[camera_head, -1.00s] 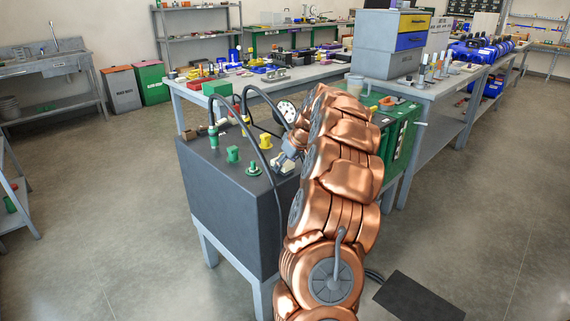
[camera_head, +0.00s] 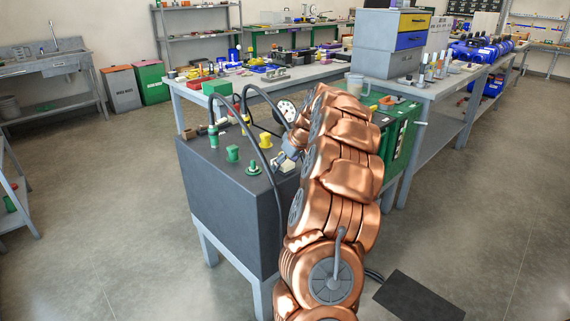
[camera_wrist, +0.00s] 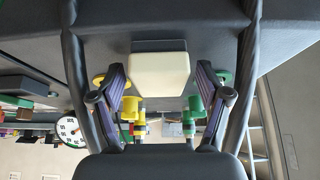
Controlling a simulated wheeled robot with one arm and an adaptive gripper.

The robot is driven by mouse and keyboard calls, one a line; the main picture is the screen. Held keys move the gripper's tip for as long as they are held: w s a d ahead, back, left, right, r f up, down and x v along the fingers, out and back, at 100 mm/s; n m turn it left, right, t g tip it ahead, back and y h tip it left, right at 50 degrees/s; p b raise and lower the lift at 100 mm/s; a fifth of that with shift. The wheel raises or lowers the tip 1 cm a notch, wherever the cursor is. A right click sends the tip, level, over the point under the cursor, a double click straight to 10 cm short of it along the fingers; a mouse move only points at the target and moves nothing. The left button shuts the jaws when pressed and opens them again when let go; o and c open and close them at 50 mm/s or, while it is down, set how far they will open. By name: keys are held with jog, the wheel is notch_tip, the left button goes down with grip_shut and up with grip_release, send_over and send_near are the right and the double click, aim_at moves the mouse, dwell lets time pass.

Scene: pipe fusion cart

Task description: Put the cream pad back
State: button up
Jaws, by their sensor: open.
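The cream pad (camera_wrist: 158,76) is a pale block with a dark part (camera_wrist: 160,45) along one side. In the wrist view it lies between the two fingers of my gripper (camera_wrist: 160,84), with a gap on each side. The fingers are apart and do not touch it. In the head view my gripper (camera_head: 287,158) is over the right part of the dark grey cart top, and the pad (camera_head: 288,168) shows only as a small pale patch beside it. My copper arm hides part of that area.
The dark cart (camera_head: 230,200) carries green fittings (camera_head: 232,153), a yellow fitting (camera_head: 265,140) and black hoses (camera_head: 262,150). A round gauge (camera_wrist: 69,131) shows at left in the wrist view. A green cabinet (camera_head: 400,135) stands behind my arm.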

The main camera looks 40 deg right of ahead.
jog(key=v, duration=1.1)
jog(key=s+a+f+n+g+y, duration=0.1)
jog(key=s+a+g, duration=0.15)
jog(key=a, duration=1.35)
jog(key=s+a+f+n+g+y, duration=0.1)
jog(key=s+a, duration=0.2)
jog(key=a, duration=1.2)
jog(key=s+a+f+g, duration=0.3)
jog(key=s+a+f, duration=0.1)
jog(key=s+a, duration=0.75)
jog(key=s+f+m+g+h, duration=0.1)
jog(key=s+f, duration=0.1)
jog(key=s, duration=0.6)
jog(key=s+a+f+g, duration=0.1)
jog(key=s+f, duration=0.2)
jog(key=s, duration=0.5)
jog(key=shift+s+m+h, duration=0.25)
jog(key=shift+m+h, duration=0.15)
jog(key=shift+f+g, duration=0.1)
jog(key=shift+g, duration=0.15)
